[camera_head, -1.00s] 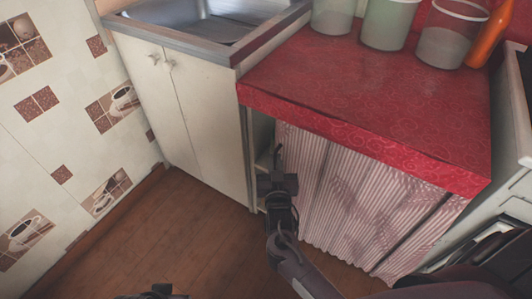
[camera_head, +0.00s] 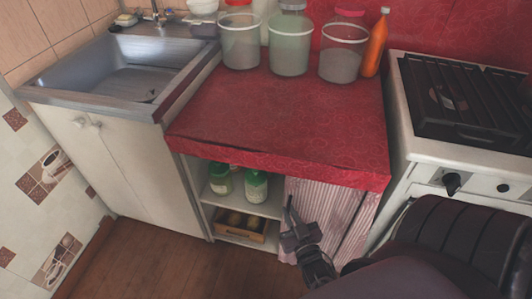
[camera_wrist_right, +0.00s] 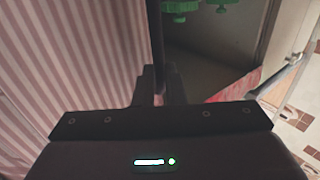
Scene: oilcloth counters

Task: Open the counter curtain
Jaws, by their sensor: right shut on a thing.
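The striped pink and white counter curtain (camera_head: 333,212) hangs under the red counter, gathered toward the right side of the opening. The left part of the opening is uncovered. My right gripper (camera_head: 291,222) is at the curtain's left edge and is shut on it. The exact grip is partly hidden. My left gripper is not in view.
The open shelf (camera_head: 266,207) holds green-lidded jars (camera_head: 256,186) and a wooden box (camera_head: 240,225). The red oilcloth counter (camera_head: 270,110) bears several tubs and an orange bottle (camera_head: 376,45). A sink cabinet (camera_head: 120,160) stands left, a stove (camera_head: 455,145) right. The floor (camera_head: 150,262) in front is clear.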

